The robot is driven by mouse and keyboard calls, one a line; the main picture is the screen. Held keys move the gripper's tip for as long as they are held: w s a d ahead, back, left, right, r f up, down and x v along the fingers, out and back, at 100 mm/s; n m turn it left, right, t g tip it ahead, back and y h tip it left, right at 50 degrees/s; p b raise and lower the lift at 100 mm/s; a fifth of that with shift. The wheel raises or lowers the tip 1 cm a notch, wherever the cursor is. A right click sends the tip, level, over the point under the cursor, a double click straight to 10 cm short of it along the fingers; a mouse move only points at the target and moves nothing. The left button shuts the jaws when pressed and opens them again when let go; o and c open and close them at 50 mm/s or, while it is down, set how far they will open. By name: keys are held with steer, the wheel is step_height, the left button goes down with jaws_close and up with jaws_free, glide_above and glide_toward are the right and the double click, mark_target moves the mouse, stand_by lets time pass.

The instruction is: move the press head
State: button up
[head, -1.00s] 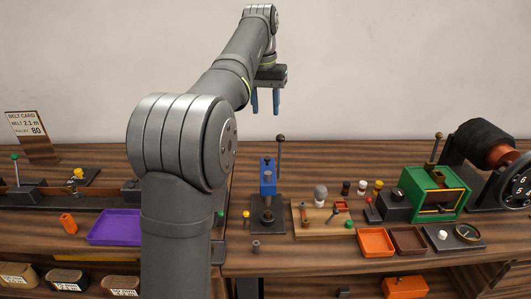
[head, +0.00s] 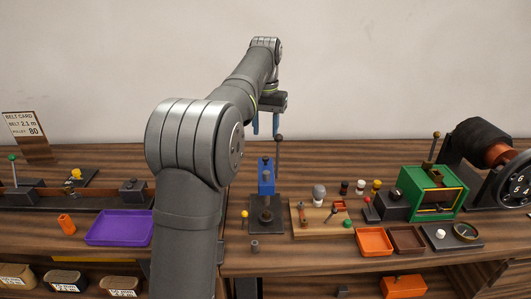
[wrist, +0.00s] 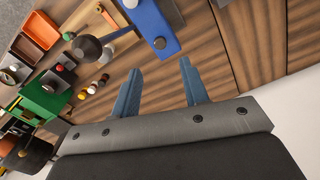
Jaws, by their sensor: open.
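The press is a blue column (head: 266,178) on a dark base plate (head: 262,229), standing near the middle of the bench. Its upright lever (head: 279,160) has a dark knob and stands at the right of the column. The blue press head also shows at the top of the wrist view (wrist: 155,27), with the lever's dark knob (wrist: 87,48) to its left. My gripper (head: 265,133) is open and empty, above and behind the press. Its blue fingers (wrist: 160,76) are apart in the wrist view, with bare wood between them.
A wooden board with small tools (head: 311,224) lies right of the press. A green box (head: 411,187), an orange tray (head: 375,241) and a brown tray (head: 407,239) stand farther right. A purple tray (head: 118,228) is at left.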

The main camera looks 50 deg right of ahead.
mark_target(265, 157)
step_height(265, 157, down, 9)
steer(key=shift+r, duration=0.15)
jaws_close()
